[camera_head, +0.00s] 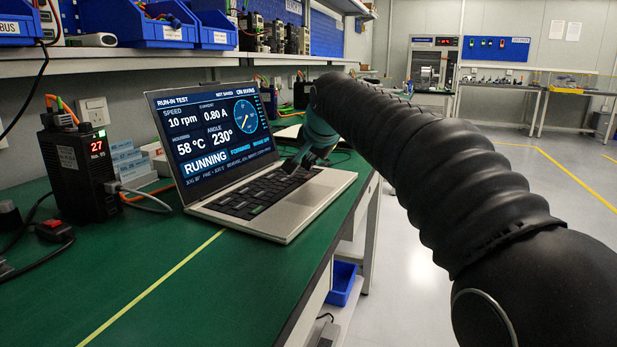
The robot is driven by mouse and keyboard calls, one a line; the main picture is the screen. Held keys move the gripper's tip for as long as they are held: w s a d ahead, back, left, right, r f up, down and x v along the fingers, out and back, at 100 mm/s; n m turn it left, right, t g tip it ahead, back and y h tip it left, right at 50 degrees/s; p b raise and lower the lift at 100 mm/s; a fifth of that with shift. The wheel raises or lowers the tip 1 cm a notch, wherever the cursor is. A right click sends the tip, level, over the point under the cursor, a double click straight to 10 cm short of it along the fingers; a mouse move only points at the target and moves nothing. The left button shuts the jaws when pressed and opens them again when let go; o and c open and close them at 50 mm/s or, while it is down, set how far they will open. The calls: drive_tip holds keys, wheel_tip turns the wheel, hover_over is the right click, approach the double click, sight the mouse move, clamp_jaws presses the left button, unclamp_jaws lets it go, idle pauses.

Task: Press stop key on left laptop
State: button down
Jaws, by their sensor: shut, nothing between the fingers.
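The laptop (252,147) stands open on the green bench. Its screen reads RUN-IN TEST, 10 rpm, 0.80 A, 58 °C, 230° and RUNNING. Its dark keyboard (255,192) faces up, and one small green mark shows among the near keys. I cannot make out the stop key. My gripper (293,168) is shut and empty, at the far right part of the keyboard. I cannot tell whether its tips touch a key. My arm hides part of what lies behind the laptop.
A black power unit (80,172) showing 27 stands left of the laptop with cables. A red-switched block (54,231) lies at the bench's left edge. A shelf with blue bins (150,24) runs above. The bench front (170,300) is clear.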

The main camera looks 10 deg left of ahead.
sight(309, 177)
drive_tip(key=shift+f, duration=0.2)
drive_tip(key=shift+f, duration=0.2)
drive_tip(key=shift+f+b, duration=0.5)
drive_tip(key=shift+f, duration=0.3)
idle(1.2)
drive_tip(key=shift+r, duration=0.1)
drive_tip(key=shift+a+r+p, duration=0.2)
drive_tip(key=shift+r+p, duration=0.45)
drive_tip(key=shift+p, duration=0.15)
drive_tip(key=shift+d+r, duration=0.1)
drive_tip(key=shift+r, duration=0.15)
wheel_tip(309, 177, up, 5)
drive_tip(key=p, duration=0.5)
drive_tip(key=shift+r, duration=0.1)
